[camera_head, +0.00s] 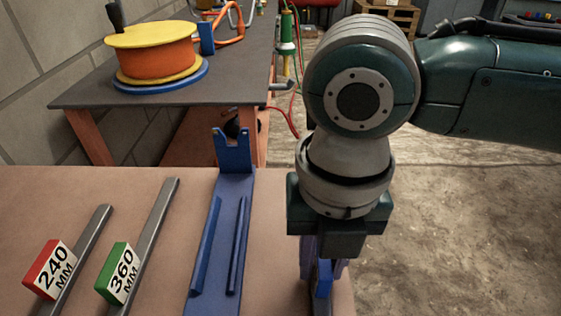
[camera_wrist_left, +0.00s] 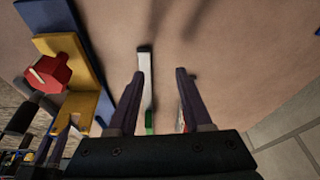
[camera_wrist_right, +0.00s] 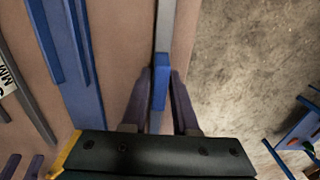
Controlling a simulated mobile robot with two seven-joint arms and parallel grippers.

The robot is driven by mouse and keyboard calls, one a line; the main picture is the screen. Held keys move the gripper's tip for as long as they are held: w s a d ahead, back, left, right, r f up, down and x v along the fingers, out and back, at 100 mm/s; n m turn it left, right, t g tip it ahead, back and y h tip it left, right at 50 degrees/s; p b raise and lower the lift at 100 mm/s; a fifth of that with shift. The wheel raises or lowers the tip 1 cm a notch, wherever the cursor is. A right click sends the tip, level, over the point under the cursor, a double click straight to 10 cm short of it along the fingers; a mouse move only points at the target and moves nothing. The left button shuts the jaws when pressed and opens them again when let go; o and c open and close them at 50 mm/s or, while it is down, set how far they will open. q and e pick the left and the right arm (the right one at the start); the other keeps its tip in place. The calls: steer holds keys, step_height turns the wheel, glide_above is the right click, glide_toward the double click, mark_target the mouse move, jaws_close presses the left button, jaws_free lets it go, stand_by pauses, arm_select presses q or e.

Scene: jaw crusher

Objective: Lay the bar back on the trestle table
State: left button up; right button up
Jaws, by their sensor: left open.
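My right gripper (camera_wrist_right: 160,78) is shut on the blue tag (camera_wrist_right: 160,88) of a grey bar (camera_wrist_right: 164,25), at the right edge of the trestle table (camera_head: 145,200). In the head view the gripper (camera_head: 322,278) points down and its wrist hides most of this bar. Whether the bar touches the table I cannot tell. My left gripper (camera_wrist_left: 160,72) is open and empty above the table in the left wrist view. A green-tagged bar (camera_wrist_left: 146,75) lies below it. My left gripper is outside the head view.
A red 240 MM bar (camera_head: 94,226) and a green 360 MM bar (camera_head: 160,215) lie at left. A blue slotted fixture (camera_head: 234,185) stands between them and my right gripper. A yellow bracket (camera_wrist_left: 80,60) with a red knob shows in the left wrist view. A reel bench (camera_head: 232,90) stands behind.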

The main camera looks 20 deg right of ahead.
arm_select(q)
steer(key=shift+d, duration=0.1)
arm_select(e)
steer(key=o, duration=0.3)
step_height(320, 180, up, 12)
steer(key=p, duration=0.4)
steer(key=s+a+f+m+t+y, duration=0.1)
steer(key=s+a+m+y, duration=0.15)
steer(key=m, duration=0.45)
steer(key=s+a+f+m+t+y, duration=0.1)
steer(key=s+a+f+m+y, duration=0.2)
steer(key=m, duration=0.4)
arm_select(q)
step_height(320, 180, up, 4)
steer(key=shift+f, duration=0.25)
arm_select(e)
steer(key=s+d+f+m+h, duration=0.1)
steer(key=s+d+m+h, duration=0.1)
steer(key=d+m, duration=0.4)
steer(key=s+d+m+t+h, duration=0.1)
steer(key=s+d+m+h, duration=0.2)
steer(key=d+m, duration=0.4)
steer(key=s+m, duration=0.1)
steer(key=m, duration=0.2)
steer(key=shift+s+d+f+m+t, duration=0.15)
steer(key=shift+d+f+m+t, duration=0.15)
steer(key=shift+f+m, duration=0.1)
